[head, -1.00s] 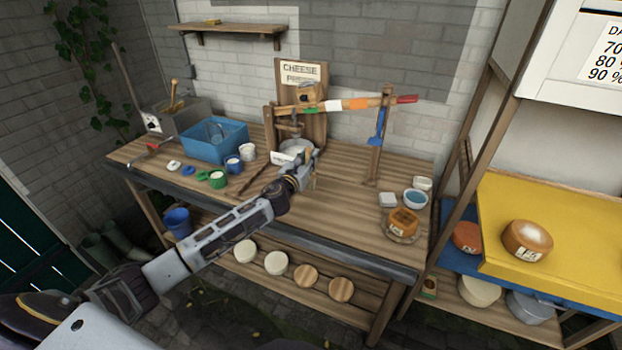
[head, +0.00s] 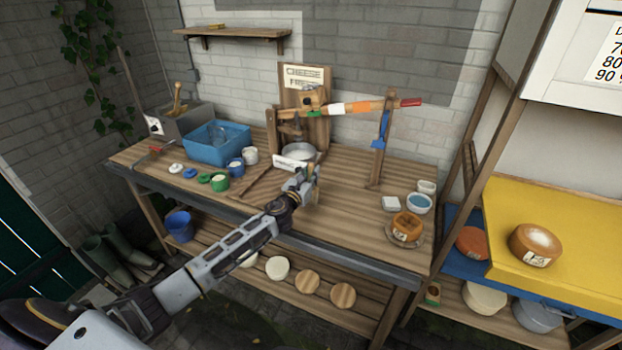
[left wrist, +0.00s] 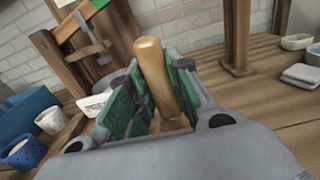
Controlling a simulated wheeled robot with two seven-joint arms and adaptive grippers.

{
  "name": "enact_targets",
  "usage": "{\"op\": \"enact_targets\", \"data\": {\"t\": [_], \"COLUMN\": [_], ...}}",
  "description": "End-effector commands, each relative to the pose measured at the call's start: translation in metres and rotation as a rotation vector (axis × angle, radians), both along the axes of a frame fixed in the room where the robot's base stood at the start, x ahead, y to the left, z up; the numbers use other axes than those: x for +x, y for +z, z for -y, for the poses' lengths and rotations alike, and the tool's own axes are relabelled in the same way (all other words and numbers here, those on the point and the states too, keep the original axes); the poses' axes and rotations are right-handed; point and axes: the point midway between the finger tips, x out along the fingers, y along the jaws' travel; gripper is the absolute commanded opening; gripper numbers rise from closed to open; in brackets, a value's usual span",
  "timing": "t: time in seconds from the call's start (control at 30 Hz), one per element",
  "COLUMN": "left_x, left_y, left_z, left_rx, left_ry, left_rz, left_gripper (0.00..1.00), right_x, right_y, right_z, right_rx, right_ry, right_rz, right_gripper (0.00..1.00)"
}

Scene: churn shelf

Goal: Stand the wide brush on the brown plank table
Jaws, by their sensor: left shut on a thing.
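My left gripper (head: 304,180) is over the middle of the brown plank table (head: 345,220), just in front of the cheese press. In the left wrist view, the left gripper (left wrist: 150,110) is shut on the wooden handle of the wide brush (left wrist: 154,72). The handle points up between the green finger pads, tilted slightly. The brush's lower end is hidden by the gripper, so I cannot tell whether it touches the planks. My right gripper is out of view.
The cheese press (head: 303,105) with its pot (head: 298,151) stands behind the gripper. A blue tub (head: 216,145) and small pots are on the left. An orange cheese (head: 407,226) and small bowls are on the right. Bare planks lie between.

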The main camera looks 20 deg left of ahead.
Motion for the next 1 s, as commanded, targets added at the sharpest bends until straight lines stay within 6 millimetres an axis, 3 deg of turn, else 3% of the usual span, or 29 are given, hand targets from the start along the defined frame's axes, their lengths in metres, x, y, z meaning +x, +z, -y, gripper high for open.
{"op": "enact_targets", "data": {"t": [0.13, 0.6, 0.63, 0.8, 1.0], "left_x": [-0.0003, -0.0002, -0.0002, -0.0002, -0.0002], "left_y": [-0.0101, -0.0125, -0.0129, -0.0123, -0.0122], "left_z": [0.0001, 0.0001, 0.0001, 0.0001, 0.0001], "left_rx": [-0.001, 0.000, 0.000, 0.000, 0.000], "left_ry": [0.001, 0.000, 0.000, 0.000, 0.000], "left_rz": [-0.002, -0.001, -0.001, -0.001, -0.001], "left_gripper": [0.00, 0.00, 0.21, 0.42, 0.42], "right_x": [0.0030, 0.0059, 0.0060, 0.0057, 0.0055], "right_y": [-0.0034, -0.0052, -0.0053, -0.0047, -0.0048], "right_z": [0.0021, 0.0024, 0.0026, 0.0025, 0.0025], "right_rx": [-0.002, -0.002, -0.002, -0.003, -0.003], "right_ry": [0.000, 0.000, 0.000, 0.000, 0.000], "right_rz": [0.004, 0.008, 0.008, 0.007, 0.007], "right_gripper": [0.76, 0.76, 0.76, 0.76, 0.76]}}
